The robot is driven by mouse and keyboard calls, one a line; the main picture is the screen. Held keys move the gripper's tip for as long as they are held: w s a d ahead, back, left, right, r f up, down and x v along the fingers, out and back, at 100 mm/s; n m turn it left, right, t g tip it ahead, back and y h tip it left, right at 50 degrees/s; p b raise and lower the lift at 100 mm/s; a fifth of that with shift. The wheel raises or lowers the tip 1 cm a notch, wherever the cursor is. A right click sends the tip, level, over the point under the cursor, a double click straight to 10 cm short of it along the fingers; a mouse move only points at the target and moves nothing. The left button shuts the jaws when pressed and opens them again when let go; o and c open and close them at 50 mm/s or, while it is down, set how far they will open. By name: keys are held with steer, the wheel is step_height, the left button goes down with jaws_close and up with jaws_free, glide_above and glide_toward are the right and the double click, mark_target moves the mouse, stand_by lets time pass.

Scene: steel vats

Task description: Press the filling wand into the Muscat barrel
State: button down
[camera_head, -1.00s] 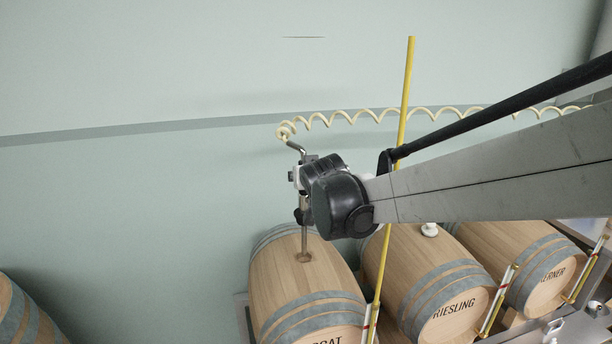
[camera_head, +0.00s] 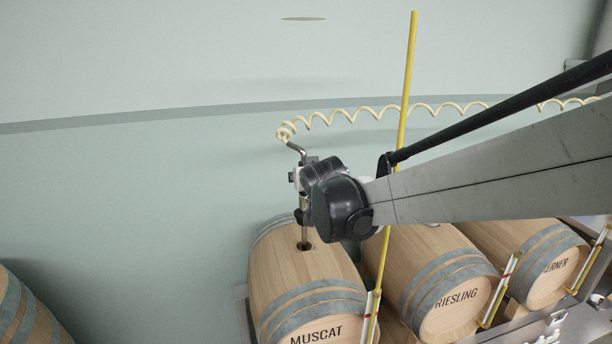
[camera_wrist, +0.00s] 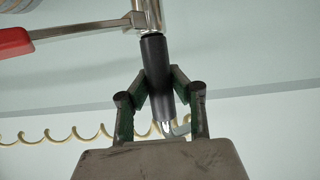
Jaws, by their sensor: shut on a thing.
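The Muscat barrel (camera_head: 275,275) lies on its side at the lower middle of the head view, its name on the front end. The filling wand (camera_head: 304,232) is a metal tube standing about upright, its lower end at the dark bung hole on top of the barrel. How deep it reaches inside is hidden. My gripper (camera_head: 300,185) is above the barrel, partly hidden behind my wrist. In the wrist view my gripper (camera_wrist: 160,95) is shut on the wand's black grip (camera_wrist: 156,70). A red-handled lever (camera_wrist: 15,42) joins the wand's metal fitting there.
A cream coiled hose (camera_head: 360,115) runs from the wand's top to the right. A yellow rod (camera_head: 405,90) stands just right of my wrist. The Riesling barrel (camera_head: 440,270) and Kerner barrel (camera_head: 545,265) lie to the right; another barrel (camera_head: 25,315) is at lower left.

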mark_target(305, 211)
steer(key=shift+f+b, duration=2.5)
steer(key=shift+f, duration=1.05)
steer(key=shift+f+b, duration=1.35)
steer(key=shift+f, duration=0.3)
steer(key=c, duration=1.5)
jaws_free()
steer(key=shift+c, duration=0.2)
steer(key=shift+s, duration=0.15)
steer(key=v, duration=1.2)
